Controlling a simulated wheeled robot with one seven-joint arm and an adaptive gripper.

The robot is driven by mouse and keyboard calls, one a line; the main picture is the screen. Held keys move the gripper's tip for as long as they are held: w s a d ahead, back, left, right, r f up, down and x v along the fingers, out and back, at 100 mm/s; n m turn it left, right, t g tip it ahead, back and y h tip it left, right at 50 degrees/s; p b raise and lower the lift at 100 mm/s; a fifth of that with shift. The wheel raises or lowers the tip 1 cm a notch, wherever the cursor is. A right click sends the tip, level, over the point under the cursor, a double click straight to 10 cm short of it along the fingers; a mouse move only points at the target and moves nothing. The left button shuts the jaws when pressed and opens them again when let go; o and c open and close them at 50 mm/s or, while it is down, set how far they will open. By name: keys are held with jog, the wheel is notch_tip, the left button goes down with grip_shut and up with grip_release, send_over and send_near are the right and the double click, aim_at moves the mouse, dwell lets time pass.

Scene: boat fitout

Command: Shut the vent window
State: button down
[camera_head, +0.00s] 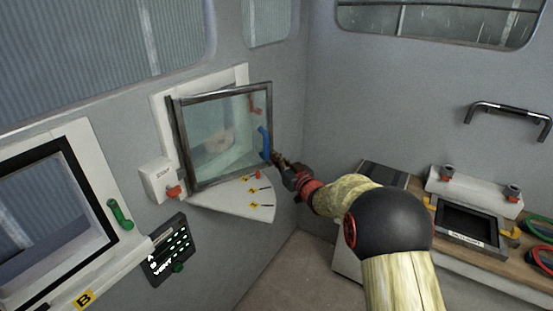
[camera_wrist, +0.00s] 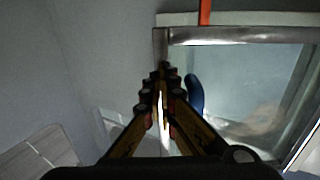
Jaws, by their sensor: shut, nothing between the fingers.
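The vent window (camera_head: 222,135) is a glass pane in a dark metal frame, swung open from its white surround on the left wall. It also fills the right of the wrist view (camera_wrist: 250,90). A blue handle (camera_head: 264,143) sits on the pane near its free edge; it also shows in the wrist view (camera_wrist: 195,96). My gripper (camera_head: 279,160) is shut and empty, close to the free edge of the pane, beside the blue handle. In the wrist view my fingertips (camera_wrist: 161,72) are near the frame's corner. Whether they touch the frame, I cannot tell.
A white quarter-round shelf (camera_head: 235,200) with yellow markers lies below the pane. A white box with a red knob (camera_head: 160,182) and a dark panel (camera_head: 171,250) are on the wall. A second framed window (camera_head: 110,205) with a green handle is at left. A bench (camera_head: 465,240) stands at right.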

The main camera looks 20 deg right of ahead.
jog(key=shift+w, duration=0.1)
jog(key=w+a+n+y+p, duration=0.1)
jog(key=w+a+y+p, duration=0.1)
jog(key=w, duration=0.5)
jog(key=w+a+n+g+y+p, duration=0.1)
jog(key=w+n+y+p, duration=0.1)
jog(key=w, duration=0.5)
jog(key=shift+w+a+r+y, duration=0.15)
jog(key=shift+w+a+y, duration=0.15)
jog(key=shift+w+a, duration=0.1)
jog(key=shift+r, duration=0.15)
